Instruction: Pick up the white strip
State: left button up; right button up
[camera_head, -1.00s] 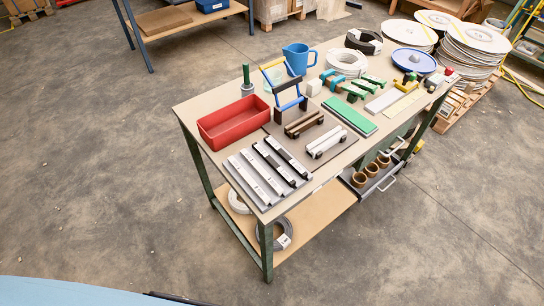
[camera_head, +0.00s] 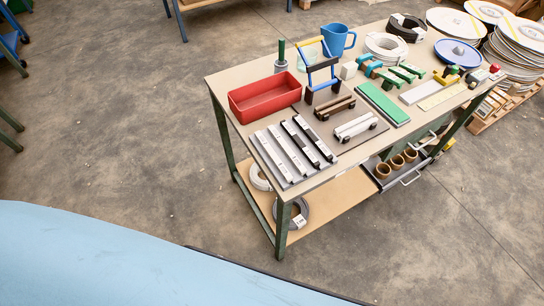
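Several long narrow strips lie side by side on a grey plate at the front left end of the workbench (camera_head: 340,169). A white strip (camera_head: 270,158) is the leftmost, and another pale strip (camera_head: 289,152) lies beside it. To their right are two strips with black and white parts, one of them a dark strip (camera_head: 315,139). All lie flat with narrow gaps between them. Neither of my grippers is in view, and nothing touches the strips.
A red bin (camera_head: 265,97) stands just behind the strips. A blue and black frame (camera_head: 319,75), a blue jug (camera_head: 337,40) and a green block (camera_head: 382,103) share the bench. A light blue surface (camera_head: 110,262) fills the lower left. Open floor lies left of the bench.

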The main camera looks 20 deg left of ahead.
aim_at(287, 175)
jog(key=k, duration=0.45)
jog(key=z, duration=1.5)
jog(key=i, duration=1.2)
jog(key=u, duration=2.05)
